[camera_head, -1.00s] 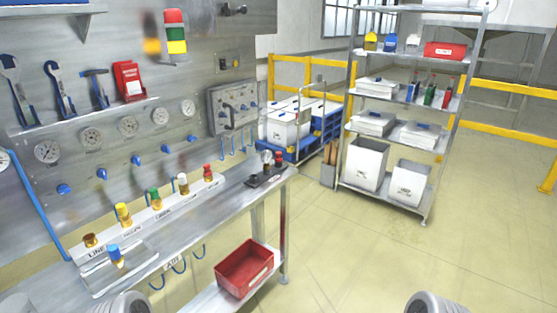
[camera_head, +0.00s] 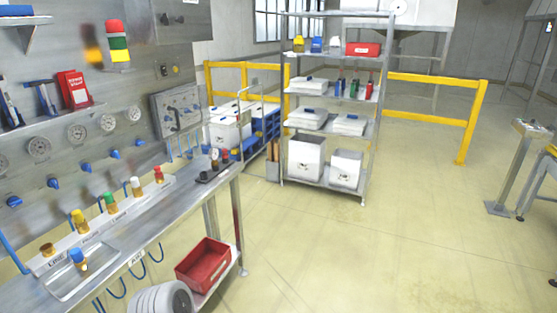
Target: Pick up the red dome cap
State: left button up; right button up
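A red-topped piece (camera_head: 158,175) stands at the far end of a row of colour-topped pieces on a pale rail along the metal bench. The others have white (camera_head: 136,187), green (camera_head: 110,202), yellow (camera_head: 79,221) and brown (camera_head: 47,250) tops. Another small red item (camera_head: 226,156) stands on a dark plate (camera_head: 207,177) near the bench's far end. At this size I cannot tell which red one is the dome cap. Neither gripper shows. A grey rounded part at the bottom is mine.
A blue-topped piece (camera_head: 77,259) stands in a shallow metal tray (camera_head: 68,285) at the near bench end. A red bin (camera_head: 203,262) sits on the lower shelf. A stocked shelf rack (camera_head: 364,150) and yellow railing (camera_head: 432,82) stand behind. The floor (camera_head: 400,255) to the right is clear.

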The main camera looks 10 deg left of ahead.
aim_at(225, 155)
jog(key=z, duration=0.65)
jog(key=i, duration=0.6)
jog(key=u, duration=0.45)
jog(key=i, duration=1.45)
jog(key=u, duration=1.15)
